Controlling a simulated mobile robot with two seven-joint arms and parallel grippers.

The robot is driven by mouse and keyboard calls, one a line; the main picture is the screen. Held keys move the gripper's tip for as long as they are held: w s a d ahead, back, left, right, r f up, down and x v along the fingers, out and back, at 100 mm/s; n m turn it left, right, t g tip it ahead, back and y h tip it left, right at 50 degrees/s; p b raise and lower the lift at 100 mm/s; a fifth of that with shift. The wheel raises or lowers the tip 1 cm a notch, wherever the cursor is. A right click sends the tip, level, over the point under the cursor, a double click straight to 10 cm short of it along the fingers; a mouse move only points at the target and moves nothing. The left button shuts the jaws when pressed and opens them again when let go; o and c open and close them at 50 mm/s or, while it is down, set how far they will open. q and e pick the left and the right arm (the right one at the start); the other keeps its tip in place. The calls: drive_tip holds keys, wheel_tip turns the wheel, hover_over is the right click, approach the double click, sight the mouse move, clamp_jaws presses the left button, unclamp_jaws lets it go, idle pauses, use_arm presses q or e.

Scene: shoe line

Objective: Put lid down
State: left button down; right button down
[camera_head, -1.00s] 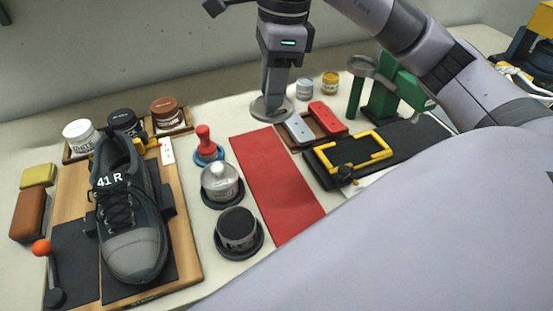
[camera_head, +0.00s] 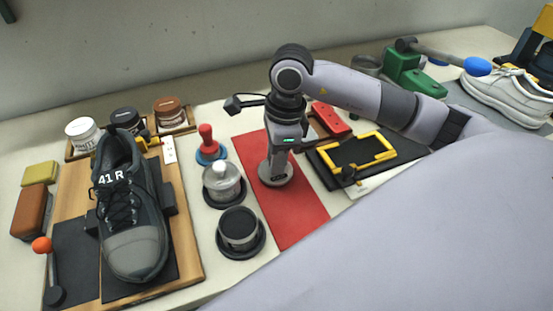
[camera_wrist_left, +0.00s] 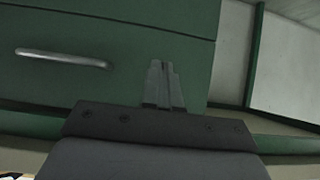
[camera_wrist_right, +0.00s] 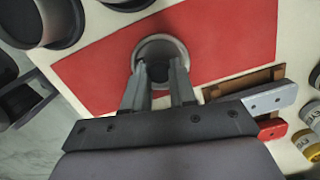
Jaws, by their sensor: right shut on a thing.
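A round grey lid (camera_head: 275,178) is at the tip of my right gripper (camera_head: 276,160), over the red mat (camera_head: 302,215). The gripper is shut on it. In the right wrist view the lid (camera_wrist_right: 160,43) shows beyond the two fingertips (camera_wrist_right: 160,68), in front of the red mat (camera_wrist_right: 220,40). I cannot tell whether the lid touches the mat. My left gripper (camera_wrist_left: 163,72) shows only in its own wrist view, with its fingers close together and nothing between them, in front of a green drawer front.
Left of the mat stand a dark round tin (camera_head: 240,229), a silver pot (camera_head: 222,184) and a red-handled stamp (camera_head: 207,145). A dark shoe (camera_head: 135,250) is on the wooden board at left. A yellow frame (camera_head: 378,153) is to the right. The mat's front part is clear.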

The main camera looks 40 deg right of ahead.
drive_tip(key=shift+f, duration=0.7)
drive_tip(key=shift+f, duration=0.15)
drive_tip(key=c, duration=0.9)
unclamp_jaws()
drive_tip(key=r, duration=0.4)
drive_tip(key=d+r, duration=0.1)
drive_tip(key=r, duration=0.7)
drive_tip(key=shift+s+d+r, duration=0.15)
drive_tip(key=shift+s, duration=0.15)
